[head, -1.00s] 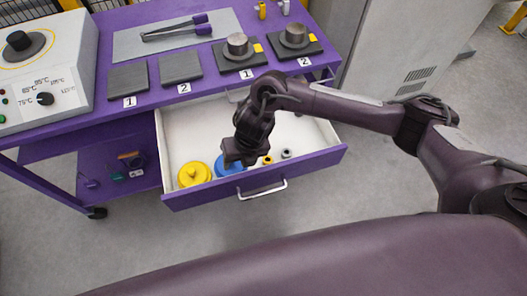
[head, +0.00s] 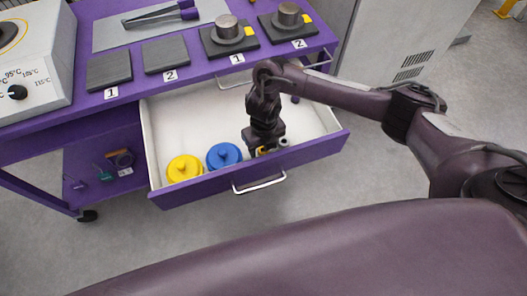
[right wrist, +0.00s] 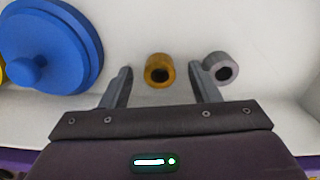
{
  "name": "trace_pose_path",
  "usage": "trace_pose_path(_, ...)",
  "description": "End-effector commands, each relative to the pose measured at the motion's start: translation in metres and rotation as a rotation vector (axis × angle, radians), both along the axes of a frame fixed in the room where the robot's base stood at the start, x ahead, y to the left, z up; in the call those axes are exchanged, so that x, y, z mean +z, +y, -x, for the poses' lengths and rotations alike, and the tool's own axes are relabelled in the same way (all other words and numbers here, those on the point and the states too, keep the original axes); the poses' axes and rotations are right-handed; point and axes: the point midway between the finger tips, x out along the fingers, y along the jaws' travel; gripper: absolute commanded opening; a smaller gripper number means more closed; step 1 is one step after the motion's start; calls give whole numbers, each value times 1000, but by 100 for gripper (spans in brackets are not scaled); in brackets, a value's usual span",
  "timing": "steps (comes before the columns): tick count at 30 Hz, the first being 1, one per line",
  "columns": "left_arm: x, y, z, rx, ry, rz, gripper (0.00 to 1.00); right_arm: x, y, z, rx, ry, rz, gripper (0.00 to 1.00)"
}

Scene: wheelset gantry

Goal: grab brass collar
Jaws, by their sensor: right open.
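The brass collar (right wrist: 159,71) is a small gold ring with a dark hole, lying on the white drawer floor. In the right wrist view it is between and just beyond the fingertips of my right gripper (right wrist: 160,80), which is open and empty. My left gripper does not show.
A grey collar (right wrist: 221,67) lies close to the right finger. A blue lidded disc (head: 224,156) and a yellow one (head: 184,168) lie to the left. The purple bench (head: 200,78) overhangs the drawer's back.

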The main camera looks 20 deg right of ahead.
Motion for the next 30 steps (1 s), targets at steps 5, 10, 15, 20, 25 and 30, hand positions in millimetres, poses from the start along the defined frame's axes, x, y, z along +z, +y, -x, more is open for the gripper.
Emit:
trace_pose_path(5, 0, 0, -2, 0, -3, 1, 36, 0, 0, 0, 0, -1, 0, 56)
trace_pose_path(10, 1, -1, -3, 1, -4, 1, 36, 0, 0, 0, 0, -1, 0, 37)
trace_pose_path(15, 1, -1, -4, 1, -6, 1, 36, 0, 0, 0, 0, 0, 0, 15)
trace_pose_path(20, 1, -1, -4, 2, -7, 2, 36, 0, 0, 0, 0, -1, -1, 6)
trace_pose_path(25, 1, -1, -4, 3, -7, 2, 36, 2, 0, 0, 1, -1, -1, 6)
trace_pose_path(30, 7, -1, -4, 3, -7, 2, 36, 14, 0, 0, 3, -2, -1, 6)
